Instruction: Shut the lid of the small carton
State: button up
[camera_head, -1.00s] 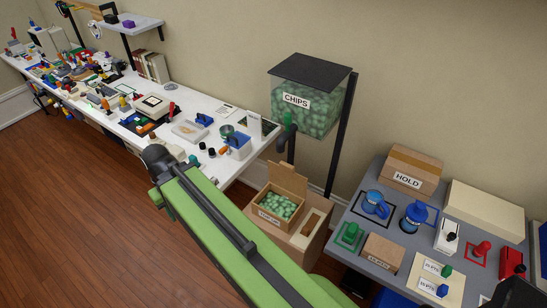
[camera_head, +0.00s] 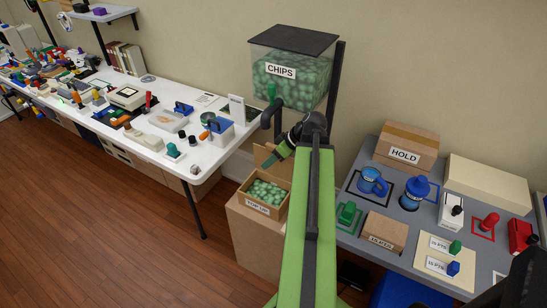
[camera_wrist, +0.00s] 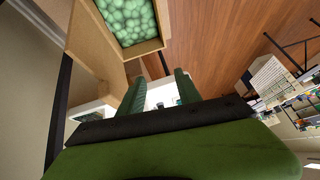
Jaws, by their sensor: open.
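The small carton (camera_head: 257,208) is a brown box filled with green packing chips, standing on a larger brown box. Its lid flap (camera_head: 262,154) stands up at the back, open, and is partly hidden by my gripper. My gripper (camera_head: 270,162) is above the carton's back right side, close to the lid; I cannot tell if it touches. In the wrist view the carton (camera_wrist: 150,47) shows at the top, with chips inside. There my gripper (camera_wrist: 160,77) has its two green fingers apart with nothing between them.
The clear chips bin (camera_head: 300,80) on a dark stand is behind my arm. A grey table (camera_head: 405,228) with a HOLD box (camera_head: 405,155) and several small items is at right. A cluttered white table (camera_head: 185,165) is at left. Wooden floor is clear in front.

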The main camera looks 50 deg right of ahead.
aim_at(274, 145)
jog(key=s+d+t+h+b, duration=0.1)
jog(key=s+d+t, duration=0.1)
jog(key=s+d, duration=0.7)
jog(key=shift+n, duration=0.3)
jog(key=w, duration=0.8)
jog(key=w+a, duration=0.1)
jog(key=w, duration=0.3)
jog(key=shift+r, duration=0.35)
jog(key=b+x, duration=0.1)
jog(key=x, duration=0.1)
jog(key=shift+w+a+f+b, duration=0.1)
jog(key=shift+w+f+b, duration=0.1)
jog(key=shift+w+b, duration=0.15)
jog(key=shift+w+a+f, duration=0.1)
jog(key=shift+w+f, duration=0.05)
jog(key=shift+w, duration=0.15)
jog(key=shift+c, duration=0.2)
grip_shut()
